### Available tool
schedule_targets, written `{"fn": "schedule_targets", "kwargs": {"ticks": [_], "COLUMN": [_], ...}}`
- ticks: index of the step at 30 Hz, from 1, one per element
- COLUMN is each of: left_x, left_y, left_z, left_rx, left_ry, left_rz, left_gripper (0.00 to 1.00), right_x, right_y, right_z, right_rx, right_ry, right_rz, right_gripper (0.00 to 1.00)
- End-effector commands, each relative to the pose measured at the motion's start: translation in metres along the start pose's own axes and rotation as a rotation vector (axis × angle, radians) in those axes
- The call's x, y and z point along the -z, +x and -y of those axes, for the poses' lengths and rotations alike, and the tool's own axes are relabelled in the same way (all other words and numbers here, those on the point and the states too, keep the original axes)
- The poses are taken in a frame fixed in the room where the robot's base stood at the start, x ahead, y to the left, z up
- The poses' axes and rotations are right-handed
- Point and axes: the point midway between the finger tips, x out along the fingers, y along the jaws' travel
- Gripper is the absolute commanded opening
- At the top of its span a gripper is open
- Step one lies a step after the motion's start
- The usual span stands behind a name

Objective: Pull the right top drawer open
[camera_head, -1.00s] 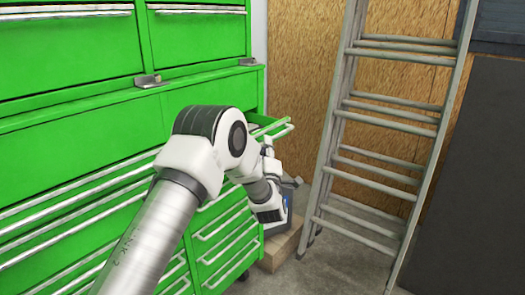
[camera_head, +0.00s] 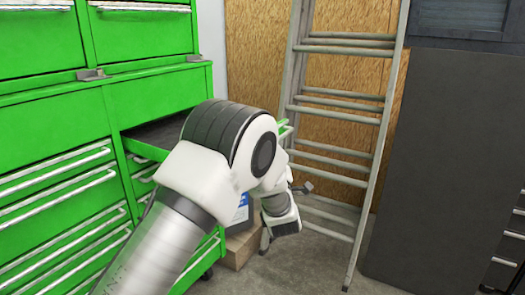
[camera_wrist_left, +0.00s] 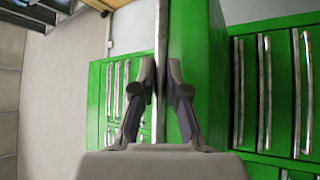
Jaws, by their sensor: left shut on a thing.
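The right top drawer (camera_head: 146,149) of the green cabinet is pulled well out in the head view, showing its dark inside. A green end of its front (camera_head: 285,128) shows past my arm. In the left wrist view the drawer's green front (camera_wrist_left: 200,60) stands upright in the picture, with a pale handle strip (camera_wrist_left: 162,40) along its edge. My left gripper (camera_wrist_left: 161,75) has its fingers on either side of this handle strip, shut on it. In the head view my left arm hides most of the drawer front and the grip. My right gripper is not in view.
The green cabinet (camera_head: 58,120) fills the left, its other visible drawers shut. A ladder (camera_head: 345,97) leans against the wooden wall behind the drawer. A dark panel (camera_head: 455,160) stands at the right. Bare floor (camera_head: 310,270) lies in front.

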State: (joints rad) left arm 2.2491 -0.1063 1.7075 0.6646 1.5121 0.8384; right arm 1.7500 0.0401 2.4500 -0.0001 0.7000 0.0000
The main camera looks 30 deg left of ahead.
Motion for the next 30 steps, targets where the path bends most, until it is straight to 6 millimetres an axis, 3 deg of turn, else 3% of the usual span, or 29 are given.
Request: {"fn": "schedule_targets", "kwargs": {"ticks": [11, 12, 14, 23, 26, 30], "left_x": [-0.001, -0.001, -0.001, -0.001, -0.001, -0.003], "left_y": [-0.001, -0.001, -0.001, -0.002, -0.011, -0.039], "left_z": [0.001, 0.001, 0.001, 0.000, 0.000, -0.001], "left_rx": [0.003, 0.003, 0.003, 0.001, 0.001, 0.000], "left_ry": [0.001, 0.001, 0.001, 0.000, 0.001, 0.004], "left_rz": [0.001, 0.001, 0.001, 0.001, 0.002, 0.005], "left_gripper": [0.00, 0.20, 0.38, 0.38, 0.38, 0.38], "right_x": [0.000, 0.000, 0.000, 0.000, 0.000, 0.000], "right_y": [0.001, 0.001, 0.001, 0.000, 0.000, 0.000], "right_z": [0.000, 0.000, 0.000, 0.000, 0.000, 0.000], "right_rx": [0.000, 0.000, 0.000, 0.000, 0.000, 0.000], "right_ry": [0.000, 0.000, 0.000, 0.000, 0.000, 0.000], "right_rz": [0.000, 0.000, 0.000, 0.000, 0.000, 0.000], "right_gripper": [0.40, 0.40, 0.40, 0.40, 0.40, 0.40]}}
